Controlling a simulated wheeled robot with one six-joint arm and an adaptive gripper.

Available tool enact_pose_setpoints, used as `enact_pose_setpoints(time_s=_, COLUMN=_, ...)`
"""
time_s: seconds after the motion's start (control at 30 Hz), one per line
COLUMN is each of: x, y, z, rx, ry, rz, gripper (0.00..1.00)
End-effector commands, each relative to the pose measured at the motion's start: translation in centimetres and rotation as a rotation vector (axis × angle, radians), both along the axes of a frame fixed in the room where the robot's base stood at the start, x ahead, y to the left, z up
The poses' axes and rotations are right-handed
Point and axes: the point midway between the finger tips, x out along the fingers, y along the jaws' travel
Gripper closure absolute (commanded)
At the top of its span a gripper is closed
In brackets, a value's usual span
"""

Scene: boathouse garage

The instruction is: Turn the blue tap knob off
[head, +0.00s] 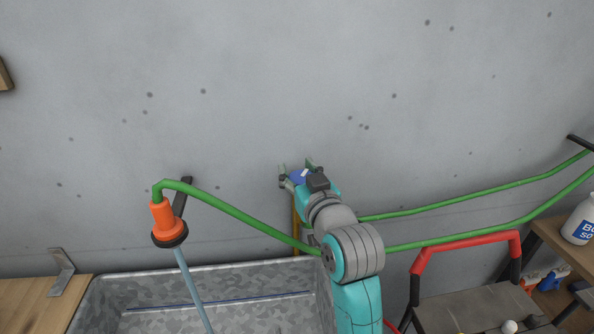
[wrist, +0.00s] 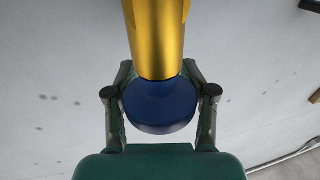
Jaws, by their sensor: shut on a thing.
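The blue tap knob (wrist: 160,106) sits at the end of a brass-coloured tap body (wrist: 158,38) in the wrist view. My gripper (wrist: 160,100) is shut on the knob, with one finger against each side of it. In the head view, the knob (head: 298,176) is a small blue patch at the wall, partly hidden by my gripper (head: 297,178) and wrist. A white mark shows on the blue there. Part of the brass pipe (head: 296,222) shows below it, beside my arm.
A galvanised trough (head: 215,271) stands below the tap. A green hose (head: 235,211) runs to an orange nozzle (head: 163,217) from which water streams into the trough. A red-handled toolbox (head: 470,241) and a wooden shelf with a white bottle (head: 580,222) stand at right.

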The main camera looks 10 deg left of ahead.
Motion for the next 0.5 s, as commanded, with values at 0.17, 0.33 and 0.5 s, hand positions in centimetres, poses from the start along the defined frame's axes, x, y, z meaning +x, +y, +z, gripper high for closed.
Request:
enact_pose_setpoints(time_s=0.17, x=-0.08, y=0.0, z=-0.19, rx=-0.002, ry=0.004, rz=-0.032, gripper=0.81)
enact_pose_setpoints(time_s=0.33, x=-0.04, y=-0.1, z=-0.22, rx=-0.003, ry=0.004, rz=-0.103, gripper=0.81)
enact_pose_setpoints(time_s=0.5, x=0.03, y=-0.25, z=-0.22, rx=-0.002, ry=0.004, rz=-0.222, gripper=0.81)
